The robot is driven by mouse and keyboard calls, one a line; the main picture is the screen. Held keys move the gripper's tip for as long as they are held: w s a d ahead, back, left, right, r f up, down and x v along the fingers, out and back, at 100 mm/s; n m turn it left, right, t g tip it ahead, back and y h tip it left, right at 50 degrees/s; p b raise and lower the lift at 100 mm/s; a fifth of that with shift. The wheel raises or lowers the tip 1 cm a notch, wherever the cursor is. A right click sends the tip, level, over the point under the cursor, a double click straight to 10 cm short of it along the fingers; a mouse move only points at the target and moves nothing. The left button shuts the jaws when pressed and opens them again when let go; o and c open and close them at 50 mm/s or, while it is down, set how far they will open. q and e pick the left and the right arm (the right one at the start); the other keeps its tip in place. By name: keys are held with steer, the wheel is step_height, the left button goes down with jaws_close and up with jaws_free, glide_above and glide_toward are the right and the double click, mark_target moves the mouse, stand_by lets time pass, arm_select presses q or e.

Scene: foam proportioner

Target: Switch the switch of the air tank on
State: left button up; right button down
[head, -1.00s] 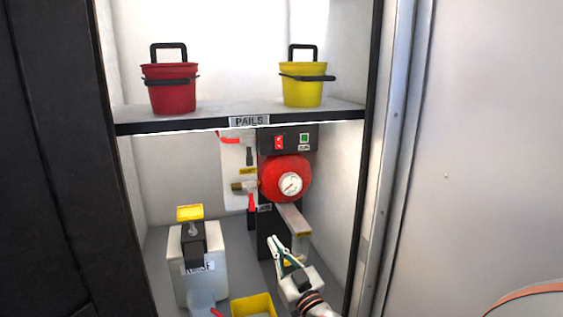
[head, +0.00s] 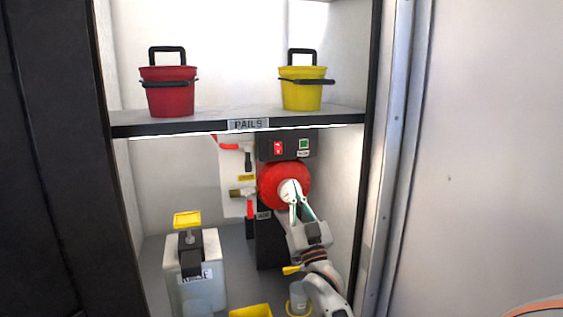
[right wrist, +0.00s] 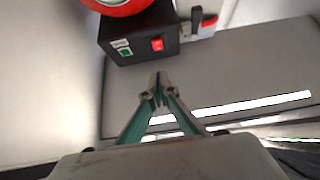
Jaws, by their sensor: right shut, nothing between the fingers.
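The air tank (head: 268,180) is a red round tank with a gauge, in the lower compartment of a cabinet. A black box (head: 266,148) above it carries a red switch (head: 278,148) and a green-marked square (head: 304,144). In the right wrist view the red switch (right wrist: 157,44) shows on the black box (right wrist: 140,42), beyond the fingertips. My right gripper (head: 291,186) is shut and empty, pointing up in front of the gauge and below the switch. The right wrist view shows its fingertips (right wrist: 156,82) together, apart from the box. My left gripper is not in view.
A shelf edge labelled PAILS (head: 190,127) runs above the box, with a red pail (head: 168,92) and a yellow pail (head: 302,92) on it. A white container (head: 205,260) with a yellow top stands at lower left. The cabinet's right frame is close to my right arm.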

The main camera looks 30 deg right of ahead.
mark_target(278, 153)
steer(key=x, duration=0.3)
steer(key=w+f+x, duration=0.1)
steer(key=x, duration=0.7)
steer(key=shift+w+d+f, duration=0.25)
steer(key=shift+w, duration=0.1)
steer(key=shift+w+d, duration=0.1)
steer(key=shift+w, duration=0.35)
steer(key=shift+w+d+f+b, duration=0.15)
steer(key=shift+w+f+b, duration=0.15)
steer(key=shift+w+b, duration=0.15)
steer(key=shift+r, duration=0.2)
